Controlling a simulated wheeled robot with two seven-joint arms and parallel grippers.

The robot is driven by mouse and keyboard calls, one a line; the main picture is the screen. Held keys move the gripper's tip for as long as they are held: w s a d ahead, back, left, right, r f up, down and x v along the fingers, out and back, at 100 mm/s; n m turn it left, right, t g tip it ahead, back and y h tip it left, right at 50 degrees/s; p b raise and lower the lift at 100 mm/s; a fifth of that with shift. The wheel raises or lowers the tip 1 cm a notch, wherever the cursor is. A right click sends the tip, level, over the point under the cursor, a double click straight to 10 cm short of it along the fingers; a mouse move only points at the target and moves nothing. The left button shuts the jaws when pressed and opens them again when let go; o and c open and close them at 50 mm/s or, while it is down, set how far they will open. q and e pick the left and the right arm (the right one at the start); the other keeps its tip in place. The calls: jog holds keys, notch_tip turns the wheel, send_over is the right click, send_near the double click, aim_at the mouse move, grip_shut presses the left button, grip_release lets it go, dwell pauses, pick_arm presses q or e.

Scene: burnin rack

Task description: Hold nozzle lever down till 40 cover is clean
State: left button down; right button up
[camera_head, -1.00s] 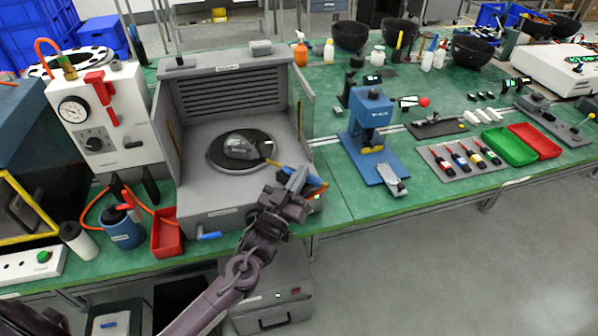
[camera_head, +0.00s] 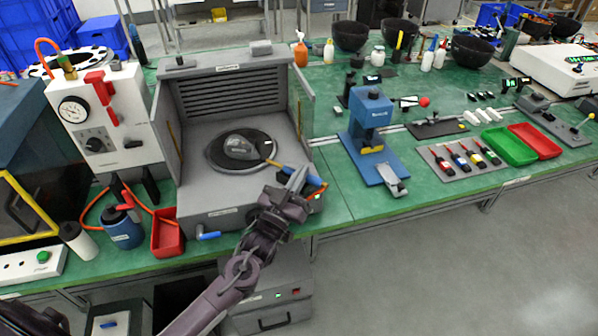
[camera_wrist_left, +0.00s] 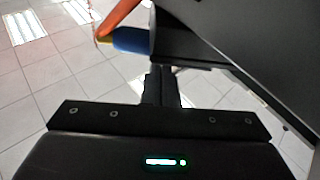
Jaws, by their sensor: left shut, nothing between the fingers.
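My left gripper (camera_head: 297,181) is at the front right edge of the grey blow-off booth (camera_head: 222,216), shut with nothing between its fingers. It is at the blue nozzle (camera_head: 312,181), whose lever I cannot make out. The nozzle's blue body (camera_wrist_left: 131,40) and orange hose (camera_wrist_left: 118,14) also show in the left wrist view, beyond the shut fingers (camera_wrist_left: 160,84). Whether the fingers touch the nozzle is unclear. The grey cover (camera_head: 238,146) lies on the dark round turntable (camera_head: 213,151) inside the booth. Its fine surface is too small to judge. My right gripper is not in view.
A red bin (camera_head: 168,238) and a blue canister (camera_head: 122,230) stand left of the booth. A blue press (camera_head: 371,125) stands to the right. Green mat is bare between booth and press. A blue valve handle (camera_head: 208,235) sticks out of the booth's front.

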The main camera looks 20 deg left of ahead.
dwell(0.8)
pick_arm(q)
jog(key=shift+w+r+p, duration=0.1)
jog(key=shift+r+p, duration=0.2)
notch_tip(320, 180, up, 3)
jog(key=shift+r+p, duration=0.2)
jog(key=shift+p, duration=0.95)
jog(key=b+v, duration=0.3)
jog(key=v, duration=0.7)
jog(key=shift+a, duration=0.15)
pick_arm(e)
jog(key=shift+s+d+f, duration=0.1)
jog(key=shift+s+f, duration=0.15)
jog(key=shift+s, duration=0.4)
pick_arm(q)
jog(key=shift+f, duration=0.1)
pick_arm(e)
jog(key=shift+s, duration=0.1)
